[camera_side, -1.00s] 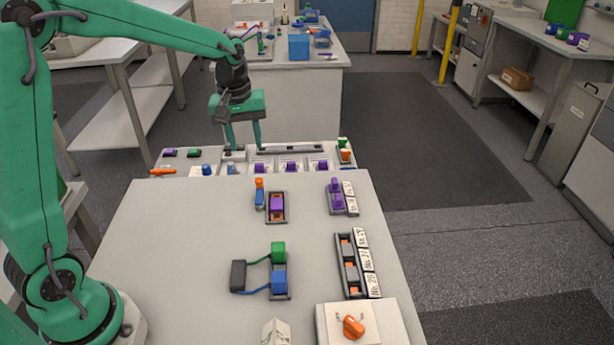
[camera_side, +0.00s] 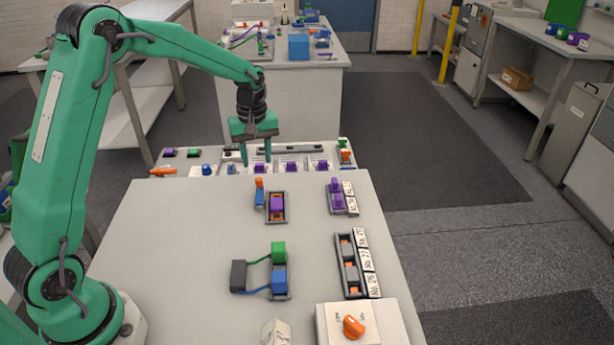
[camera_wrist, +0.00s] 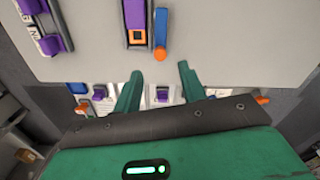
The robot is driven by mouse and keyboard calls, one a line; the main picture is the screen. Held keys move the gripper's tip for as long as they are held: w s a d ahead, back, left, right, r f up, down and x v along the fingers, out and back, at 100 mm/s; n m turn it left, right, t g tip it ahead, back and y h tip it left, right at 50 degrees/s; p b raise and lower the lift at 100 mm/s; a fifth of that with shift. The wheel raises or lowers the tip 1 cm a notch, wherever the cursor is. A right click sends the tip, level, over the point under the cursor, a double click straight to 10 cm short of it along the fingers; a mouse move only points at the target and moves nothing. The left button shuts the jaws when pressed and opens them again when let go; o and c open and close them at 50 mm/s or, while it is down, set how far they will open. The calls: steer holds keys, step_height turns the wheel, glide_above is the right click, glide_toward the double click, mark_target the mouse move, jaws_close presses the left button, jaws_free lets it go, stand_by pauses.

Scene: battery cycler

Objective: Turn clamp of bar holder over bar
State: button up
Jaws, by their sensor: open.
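A purple bar (camera_side: 277,203) sits in a dark bar holder (camera_side: 276,220) on the grey table. In the wrist view the bar (camera_wrist: 135,14) shows at the top, with an orange square at its near end. A blue lever with an orange end, which looks like the clamp (camera_side: 259,194), lies beside the holder, not across the bar. The clamp also shows in the wrist view (camera_wrist: 160,30), alongside the bar. My gripper (camera_side: 256,163) is open and empty, above the tray behind the table. In the wrist view its fingertips (camera_wrist: 160,70) point toward the clamp's orange end, apart from it.
The back tray (camera_side: 220,158) holds several purple blocks. On the table stand a purple piece (camera_side: 336,196), a dark rack (camera_side: 350,266) with labels, a wired green and blue unit (camera_side: 279,277), and a box with an orange knob (camera_side: 353,326). The table's left part is clear.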

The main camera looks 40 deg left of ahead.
mark_target(259, 179)
steer(key=shift+f, duration=3.25)
jaws_close()
